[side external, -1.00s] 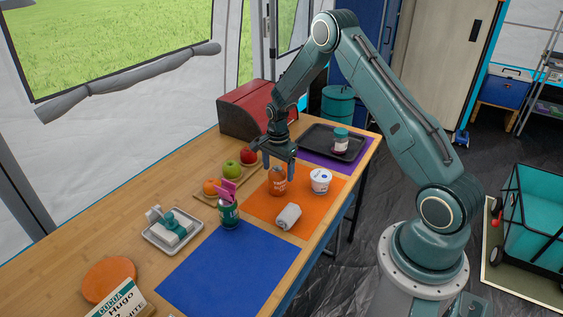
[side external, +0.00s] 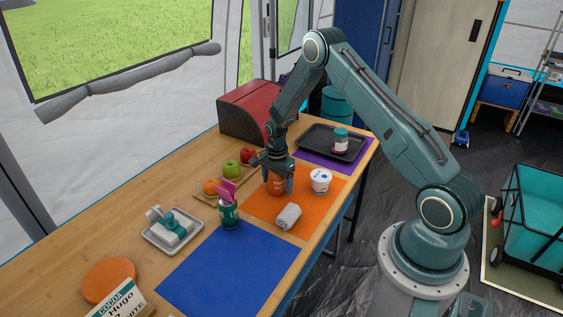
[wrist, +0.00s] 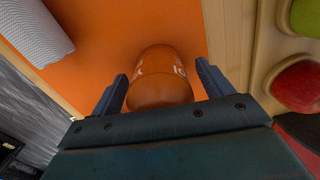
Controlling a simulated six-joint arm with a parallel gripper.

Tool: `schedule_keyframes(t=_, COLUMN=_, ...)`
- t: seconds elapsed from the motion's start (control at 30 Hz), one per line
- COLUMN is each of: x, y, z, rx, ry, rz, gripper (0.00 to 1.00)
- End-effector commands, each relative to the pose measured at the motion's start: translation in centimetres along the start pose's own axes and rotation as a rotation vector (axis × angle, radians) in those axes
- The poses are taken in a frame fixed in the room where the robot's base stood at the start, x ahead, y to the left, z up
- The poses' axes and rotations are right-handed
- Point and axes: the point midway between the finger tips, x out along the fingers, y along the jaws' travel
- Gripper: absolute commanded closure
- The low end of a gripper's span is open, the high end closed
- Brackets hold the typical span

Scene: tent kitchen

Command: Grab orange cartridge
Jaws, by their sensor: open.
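The orange cartridge (side external: 276,186) stands upright on the orange mat (side external: 252,207), with pale lettering on its side. My gripper (side external: 278,180) is lowered over it, pointing down, its fingers on either side of the cartridge. In the wrist view the cartridge (wrist: 158,78) sits between the two open fingers of my gripper (wrist: 162,88). A gap shows beside each finger. The cartridge's top is partly hidden by my gripper in the side view.
A green can (side external: 229,214) with pink items and a board with fruit (side external: 231,168) are on the left. The blue mat (side external: 226,270) is bare.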

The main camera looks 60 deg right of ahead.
Motion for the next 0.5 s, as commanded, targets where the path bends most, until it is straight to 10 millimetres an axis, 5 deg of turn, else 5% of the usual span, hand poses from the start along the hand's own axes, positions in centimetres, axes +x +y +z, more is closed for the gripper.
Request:
schedule_keyframes(t=0.33, x=-0.04, y=-0.01, z=0.00, rx=0.000, ry=0.000, rz=0.000, gripper=0.21)
schedule_keyframes(t=0.5, x=-0.05, y=-0.01, z=0.00, rx=0.000, ry=0.000, rz=0.000, gripper=0.54)
